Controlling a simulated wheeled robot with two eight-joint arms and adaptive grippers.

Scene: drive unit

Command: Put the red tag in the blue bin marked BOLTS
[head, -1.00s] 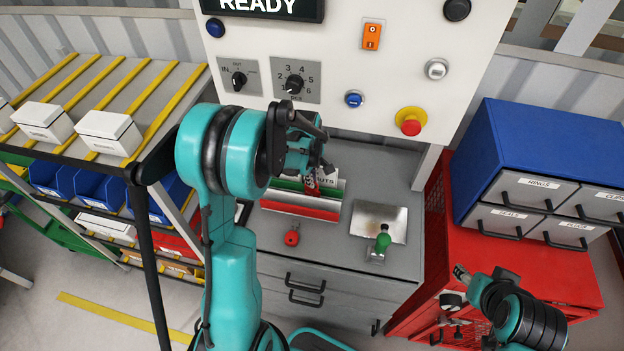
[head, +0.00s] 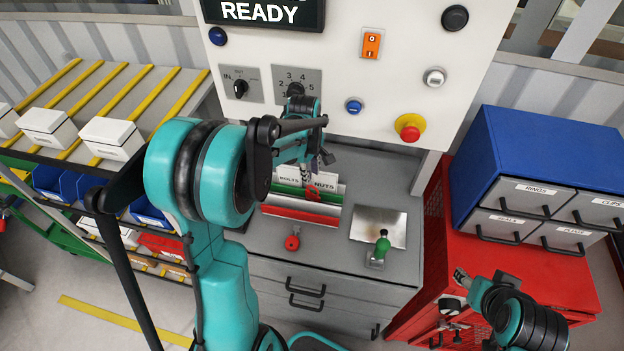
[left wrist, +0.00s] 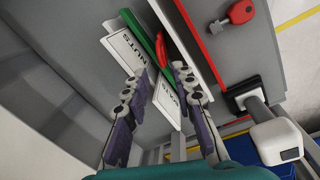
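A red tag (head: 313,192) stands at the small rack (head: 300,214) with green and red rails on the bench. It also shows in the left wrist view (left wrist: 163,50), beside the green rail. My left gripper (head: 308,172) is just above the rack. In the left wrist view its fingers (left wrist: 161,75) are apart, with the tag just beyond the gap; contact is not clear. White cards reading BOLTS (head: 289,180) and NUTS (head: 325,183) stand behind the rails. Blue bins (head: 47,181) sit on the left shelf; their marks are unreadable. My right gripper (head: 460,278) is low at right, its fingers too small to judge.
The control panel (head: 400,35) rises behind. A blue drawer cabinet (head: 540,150) on a red cabinet (head: 530,265) stands at right.

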